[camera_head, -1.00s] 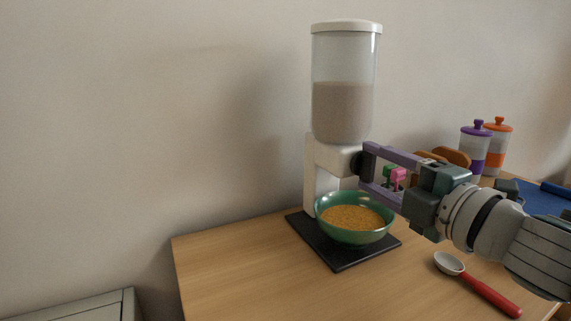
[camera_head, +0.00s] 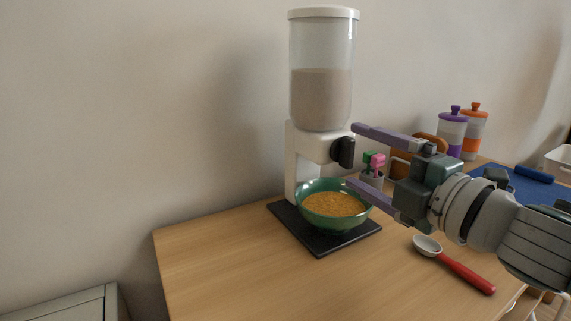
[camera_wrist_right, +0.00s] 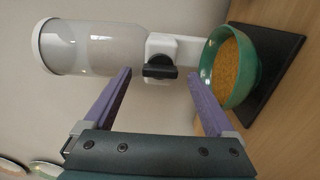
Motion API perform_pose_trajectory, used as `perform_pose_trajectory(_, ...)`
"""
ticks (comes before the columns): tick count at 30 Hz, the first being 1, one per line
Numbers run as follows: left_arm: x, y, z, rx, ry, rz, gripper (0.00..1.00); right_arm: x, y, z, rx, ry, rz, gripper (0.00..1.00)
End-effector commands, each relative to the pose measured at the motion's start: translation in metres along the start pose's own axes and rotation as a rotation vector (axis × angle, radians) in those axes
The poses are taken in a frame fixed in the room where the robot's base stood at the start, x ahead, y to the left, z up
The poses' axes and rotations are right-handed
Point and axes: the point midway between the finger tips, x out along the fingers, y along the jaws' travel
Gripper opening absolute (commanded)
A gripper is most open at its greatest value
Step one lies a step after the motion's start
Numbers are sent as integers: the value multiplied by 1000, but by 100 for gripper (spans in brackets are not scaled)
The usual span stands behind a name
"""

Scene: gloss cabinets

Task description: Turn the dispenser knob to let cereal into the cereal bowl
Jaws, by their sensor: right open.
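The white cereal dispenser (camera_head: 310,146) stands on a black base (camera_head: 322,243) at the back of the wooden table. Its clear hopper (camera_head: 322,98) is about half full of cereal. The black dispenser knob (camera_head: 343,152) is on its right side and also shows in the right wrist view (camera_wrist_right: 160,71). The green cereal bowl (camera_head: 333,222) sits on the base under the spout, with orange-brown cereal (camera_head: 335,203) in it. My right gripper (camera_head: 352,156) is open and empty, its purple fingers spread on either side of the knob and apart from it. My left gripper is not in view.
A white spoon with a red handle (camera_head: 464,273) lies to the right of the base. Purple-lidded (camera_head: 452,130) and orange-lidded (camera_head: 474,132) jars stand at the back right, near a blue mat (camera_head: 530,187). The table's front left is clear.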

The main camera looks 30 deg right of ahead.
Motion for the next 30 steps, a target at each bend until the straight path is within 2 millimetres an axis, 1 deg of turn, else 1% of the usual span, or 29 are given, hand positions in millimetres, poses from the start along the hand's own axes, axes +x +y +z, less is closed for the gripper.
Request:
perform_pose_trajectory(1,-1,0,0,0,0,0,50,-10,0,0,0,0,-3,90)
perform_pose_trajectory(6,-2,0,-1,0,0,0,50,-41,-1,0,2,-1,-4,90)
perform_pose_trajectory(12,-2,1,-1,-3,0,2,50,-70,-1,0,2,0,-2,90)
perform_pose_trajectory(15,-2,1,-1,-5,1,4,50,-77,0,0,1,0,-1,90)
perform_pose_trajectory(18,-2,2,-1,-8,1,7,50,-80,0,0,0,1,0,90)
perform_pose_trajectory(30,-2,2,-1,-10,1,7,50,-80,0,0,-1,1,1,90)
